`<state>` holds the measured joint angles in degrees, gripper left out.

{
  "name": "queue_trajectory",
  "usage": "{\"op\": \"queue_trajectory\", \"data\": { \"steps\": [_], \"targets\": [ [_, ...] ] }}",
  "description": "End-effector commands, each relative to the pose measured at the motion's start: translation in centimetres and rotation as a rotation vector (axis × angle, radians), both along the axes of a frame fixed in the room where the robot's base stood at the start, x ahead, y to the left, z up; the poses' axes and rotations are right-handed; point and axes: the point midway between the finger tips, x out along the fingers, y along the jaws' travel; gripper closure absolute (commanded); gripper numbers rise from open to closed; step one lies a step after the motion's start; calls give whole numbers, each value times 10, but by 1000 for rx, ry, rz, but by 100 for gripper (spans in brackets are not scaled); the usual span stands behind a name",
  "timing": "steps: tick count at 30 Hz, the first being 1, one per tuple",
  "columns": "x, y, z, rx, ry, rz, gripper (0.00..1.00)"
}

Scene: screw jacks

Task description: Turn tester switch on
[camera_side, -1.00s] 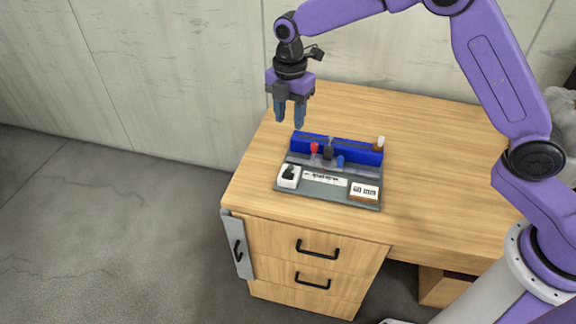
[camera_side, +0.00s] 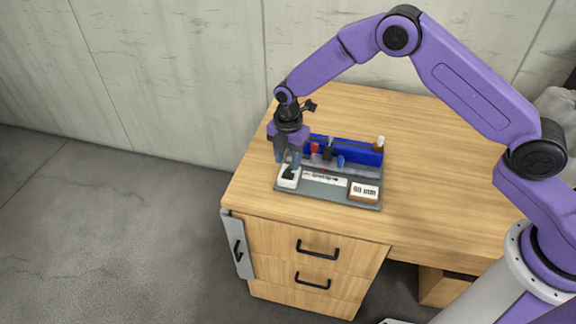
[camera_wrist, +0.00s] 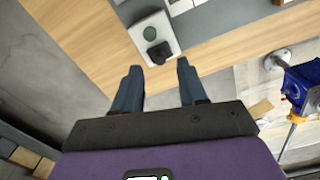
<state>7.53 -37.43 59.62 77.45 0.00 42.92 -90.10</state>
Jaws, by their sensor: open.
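The tester (camera_side: 325,190) is a grey panel on the wooden desk, with a blue block along its back edge. Its switch is a white box with a black lever (camera_side: 288,177) at the panel's left front corner. In the wrist view the white switch box (camera_wrist: 139,24) shows a round green spot and a black knob (camera_wrist: 158,52). My gripper (camera_side: 287,157) is open, pointing down just above and behind the switch. In the wrist view its two fingers (camera_wrist: 157,68) are spread and empty, with the black knob beyond the gap between them.
Red, black and blue parts stand along the panel near the blue block (camera_side: 348,148). A display box (camera_side: 364,191) sits at the right front. The desk (camera_side: 440,200) is clear to the right. A blue device with a yellow shaft (camera_wrist: 298,85) shows at the wrist view's right.

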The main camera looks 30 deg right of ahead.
Motion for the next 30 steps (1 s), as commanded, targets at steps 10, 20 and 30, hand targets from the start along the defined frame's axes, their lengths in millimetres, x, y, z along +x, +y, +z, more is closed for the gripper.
{"op": "queue_trajectory", "data": {
  "steps": [10,20,30],
  "targets": [
    [0,0,-34,-1,1,0,58],
    [0,0,-35,0,0,0,68],
    [0,0,-35,0,0,-5,100]
  ]
}}
